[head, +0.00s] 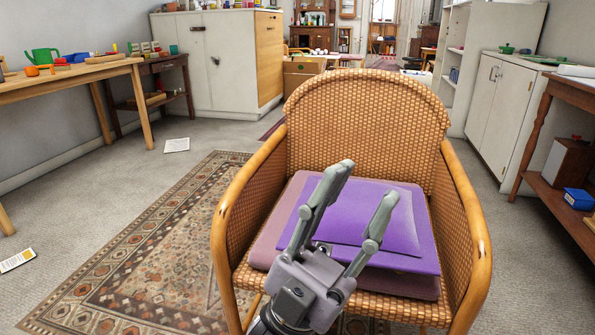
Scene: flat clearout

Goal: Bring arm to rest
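My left gripper (364,204) is in the lower middle of the head view, with its two fingers spread apart and nothing between them. It is in front of and above a wicker armchair (365,115). A purple folder-like item (400,215) lies on a mauve cushion (272,240) on the chair seat. The fingers overlap the purple item in the picture; I cannot tell whether they touch it. My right gripper is not in view.
A patterned rug (150,250) lies left of the chair. A wooden table (70,80) stands at the left, white cabinets (225,60) at the back. A white cupboard (500,100) and a wooden table (570,95) stand at the right. Papers (177,145) lie on the floor.

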